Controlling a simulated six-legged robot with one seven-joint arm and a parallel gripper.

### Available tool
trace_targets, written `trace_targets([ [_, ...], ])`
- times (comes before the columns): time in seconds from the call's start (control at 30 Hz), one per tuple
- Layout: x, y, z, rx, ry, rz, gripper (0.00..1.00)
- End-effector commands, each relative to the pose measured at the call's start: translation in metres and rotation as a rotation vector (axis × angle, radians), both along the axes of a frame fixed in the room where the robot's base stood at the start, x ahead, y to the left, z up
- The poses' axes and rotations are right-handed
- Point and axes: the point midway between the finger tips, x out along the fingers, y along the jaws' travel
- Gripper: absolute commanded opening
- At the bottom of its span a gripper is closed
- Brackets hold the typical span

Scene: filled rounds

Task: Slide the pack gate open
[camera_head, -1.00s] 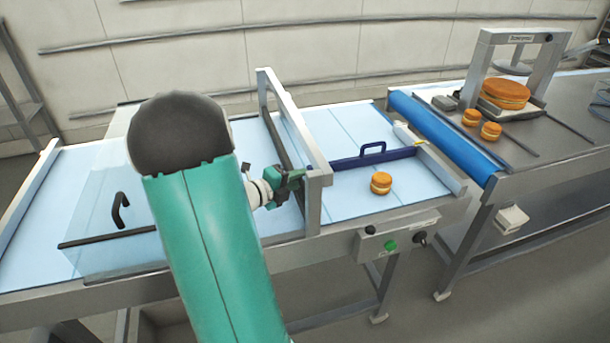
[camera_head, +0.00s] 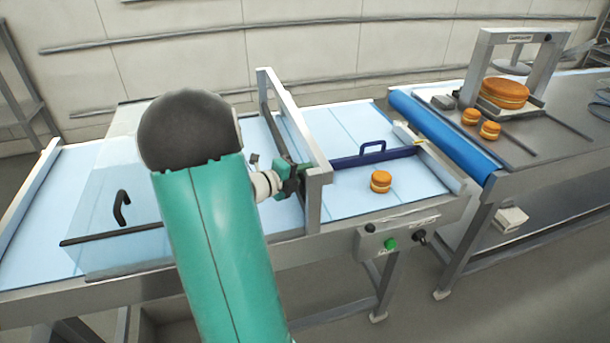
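A dark blue bar with an upright loop handle (camera_head: 373,150), which looks like the pack gate, lies across the light blue belt (camera_head: 345,205). Its left end meets the grey metal frame (camera_head: 316,190). My gripper (camera_head: 293,180) is at the left side of that frame, to the left of the blue bar and apart from its handle. My arm hides part of the gripper, and its fingers are too small to tell open from shut. A filled round (camera_head: 381,181) sits on the belt in front of the bar.
A clear cover (camera_head: 110,235) with a black handle (camera_head: 121,208) stands left of my arm. A blue roller (camera_head: 440,135) borders the right table, which holds two small rounds (camera_head: 490,130) and a large one (camera_head: 504,93) under a press. A control box (camera_head: 390,240) hangs in front.

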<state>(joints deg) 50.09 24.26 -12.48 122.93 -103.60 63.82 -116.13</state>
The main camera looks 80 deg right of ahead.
Motion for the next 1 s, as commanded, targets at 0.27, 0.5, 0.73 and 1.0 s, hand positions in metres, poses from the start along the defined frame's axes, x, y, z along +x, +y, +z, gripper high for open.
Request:
trace_targets([
  [0.27, 0.001, 0.0, 0.033, -0.006, -0.005, 0.002, 0.0],
  [0.5, 0.0, 0.0, 0.033, -0.005, -0.003, 0.001, 0.0],
  [0.73, 0.0, 0.0, 0.032, -0.004, -0.002, 0.001, 0.23],
  [1.0, 0.014, 0.017, 0.036, -0.004, -0.002, 0.005, 0.23],
])
